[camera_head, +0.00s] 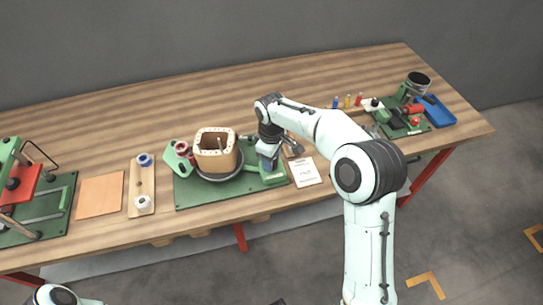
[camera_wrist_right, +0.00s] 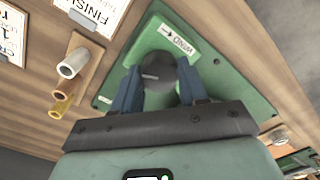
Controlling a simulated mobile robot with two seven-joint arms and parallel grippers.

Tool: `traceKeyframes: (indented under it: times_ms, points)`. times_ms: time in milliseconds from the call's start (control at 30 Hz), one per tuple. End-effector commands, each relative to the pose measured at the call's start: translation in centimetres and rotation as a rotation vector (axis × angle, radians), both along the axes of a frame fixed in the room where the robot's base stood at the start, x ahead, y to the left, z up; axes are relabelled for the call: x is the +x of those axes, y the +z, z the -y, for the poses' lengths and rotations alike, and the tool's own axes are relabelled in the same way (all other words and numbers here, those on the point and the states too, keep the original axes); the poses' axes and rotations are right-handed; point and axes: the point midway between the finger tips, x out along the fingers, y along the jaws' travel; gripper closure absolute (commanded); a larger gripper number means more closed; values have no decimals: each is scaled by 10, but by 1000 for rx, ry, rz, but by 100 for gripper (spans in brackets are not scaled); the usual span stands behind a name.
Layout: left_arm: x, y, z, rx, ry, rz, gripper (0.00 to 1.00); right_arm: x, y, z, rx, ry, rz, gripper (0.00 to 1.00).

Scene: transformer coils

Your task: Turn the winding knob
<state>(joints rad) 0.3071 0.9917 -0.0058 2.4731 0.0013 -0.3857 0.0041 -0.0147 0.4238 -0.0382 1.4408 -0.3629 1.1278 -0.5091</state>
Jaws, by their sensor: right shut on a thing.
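The winding knob (camera_wrist_right: 158,76) is a dark round knob on the green winding machine, seen in the right wrist view beside a white label with an arrow reading "WIND" (camera_wrist_right: 179,42). My right gripper (camera_wrist_right: 158,88) has its two blue fingers on either side of the knob and is shut on it. In the head view my right gripper (camera_head: 268,158) is at the right end of the machine's green base (camera_head: 215,196), and its arm hides the knob. A square tan coil former (camera_head: 214,160) sits on the machine's dark round plate. My left gripper is not in view; only a bit of my left arm shows at the bottom left.
A white card (camera_head: 306,172) lies right of the machine. A wooden board with spools (camera_head: 142,186) and a tan sheet (camera_head: 101,195) lie to the left, with a red and green press (camera_head: 22,190) at the far left. A green station and blue tray (camera_head: 437,111) stand far right.

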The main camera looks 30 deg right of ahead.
Motion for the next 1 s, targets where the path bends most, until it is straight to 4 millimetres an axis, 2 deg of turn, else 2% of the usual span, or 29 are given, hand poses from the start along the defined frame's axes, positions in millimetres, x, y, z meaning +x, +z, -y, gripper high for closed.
traceKeyframes:
  times_ms: [700, 1000]
  points:
    - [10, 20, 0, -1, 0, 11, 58, 2, 2, 1, 2, -678, 5, 88]
    - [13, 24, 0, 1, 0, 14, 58, 2, 2, 2, 1, -900, 5, 88]
